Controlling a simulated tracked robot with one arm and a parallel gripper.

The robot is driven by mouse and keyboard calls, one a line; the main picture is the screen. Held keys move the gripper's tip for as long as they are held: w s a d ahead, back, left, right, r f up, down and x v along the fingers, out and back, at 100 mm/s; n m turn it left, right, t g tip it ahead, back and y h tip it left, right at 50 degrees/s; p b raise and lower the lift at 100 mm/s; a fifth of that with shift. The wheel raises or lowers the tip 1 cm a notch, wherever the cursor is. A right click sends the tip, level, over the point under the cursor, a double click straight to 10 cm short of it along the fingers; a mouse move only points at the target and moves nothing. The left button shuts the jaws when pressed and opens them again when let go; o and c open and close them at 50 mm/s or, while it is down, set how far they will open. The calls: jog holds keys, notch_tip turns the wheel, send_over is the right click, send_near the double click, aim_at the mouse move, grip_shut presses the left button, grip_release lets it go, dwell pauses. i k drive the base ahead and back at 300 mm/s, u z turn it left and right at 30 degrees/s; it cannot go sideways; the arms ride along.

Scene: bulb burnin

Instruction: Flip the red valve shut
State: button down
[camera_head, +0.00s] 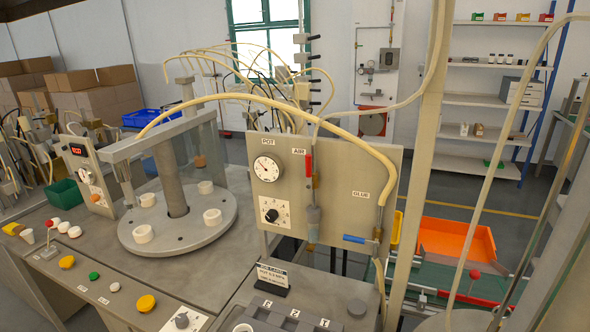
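The red valve handle (308,165) is on the right half of a beige panel (337,163), just under the AIR label. It stands upright, in line with the hose that runs down to a grey fitting (313,217). A blue valve handle (354,239) is lower right on the panel, under the GLUE label, and lies level, pointing left. My gripper is not in view, and nothing touches the red handle.
A beige post (419,150) stands just right of the panel, with a looping hose beside it. A round turntable (180,235) with white cups is left. An orange tray (457,250) is right. A sign (272,276) stands before the panel.

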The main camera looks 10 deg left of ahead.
aim_at(309, 166)
jog(key=u, duration=0.05)
jog(key=i, duration=0.9)
jog(key=z, duration=0.1)
